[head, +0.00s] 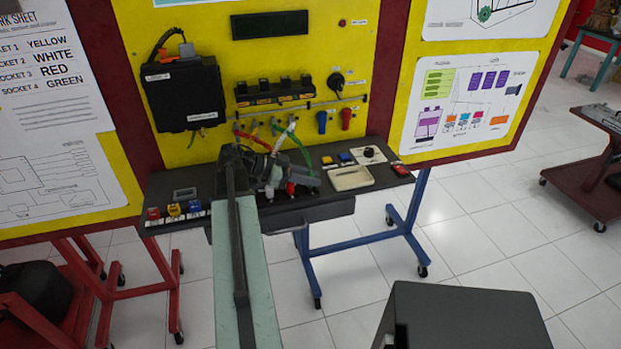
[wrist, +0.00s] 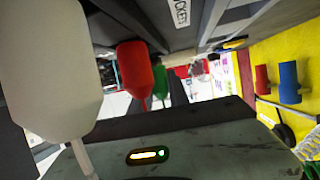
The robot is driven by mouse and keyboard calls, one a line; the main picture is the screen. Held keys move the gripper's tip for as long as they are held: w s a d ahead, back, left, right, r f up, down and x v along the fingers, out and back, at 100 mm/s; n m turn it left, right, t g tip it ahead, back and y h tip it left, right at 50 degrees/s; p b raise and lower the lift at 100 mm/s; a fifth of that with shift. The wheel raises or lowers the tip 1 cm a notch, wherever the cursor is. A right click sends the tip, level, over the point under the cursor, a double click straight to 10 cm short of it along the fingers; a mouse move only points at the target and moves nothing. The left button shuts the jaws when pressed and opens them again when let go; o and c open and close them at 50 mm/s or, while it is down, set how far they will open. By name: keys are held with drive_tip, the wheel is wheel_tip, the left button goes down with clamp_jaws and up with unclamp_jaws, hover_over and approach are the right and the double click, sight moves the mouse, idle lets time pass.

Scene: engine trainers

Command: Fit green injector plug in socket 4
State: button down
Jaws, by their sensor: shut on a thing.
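Socket 4 is in the black socket row (head: 275,92) on the yellow panel, at the right end. My gripper (head: 285,178) is low in front of the panel, over the shelf and well below the sockets. It is shut, and the green injector plug (wrist: 160,82) shows in line with it in the wrist view, partly hidden by the dark edge below. The contact between jaws and plug is hidden. A red plug (wrist: 135,80) is just left of the green one. A white plug (wrist: 50,70) is large and close at the left.
Coloured cables (head: 292,130) hang below the sockets, close to my arm. The dark shelf (head: 225,190) carries small coloured blocks at its left and a cream tray (head: 350,178) at its right. Blue (head: 322,122) and red (head: 346,118) fittings hang right of the cables. A work sheet (head: 40,80) lists socket 4 as green.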

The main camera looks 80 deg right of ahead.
drive_tip(key=shift+f+b, duration=0.45)
drive_tip(key=shift+f, duration=0.05)
drive_tip(key=c, duration=1.5)
unclamp_jaws()
drive_tip(key=shift+w+a+r+p, duration=0.25)
drive_tip(key=shift+w+r+p, duration=0.55)
drive_tip(key=shift+w, duration=0.1)
drive_tip(key=shift+p+v, duration=0.6)
drive_tip(key=shift+v, duration=0.7)
drive_tip(key=shift+s, duration=0.1)
drive_tip(key=shift+r, duration=0.1)
wheel_tip(320, 180, up, 5)
drive_tip(key=p, duration=0.4)
drive_tip(key=shift+p, duration=0.4)
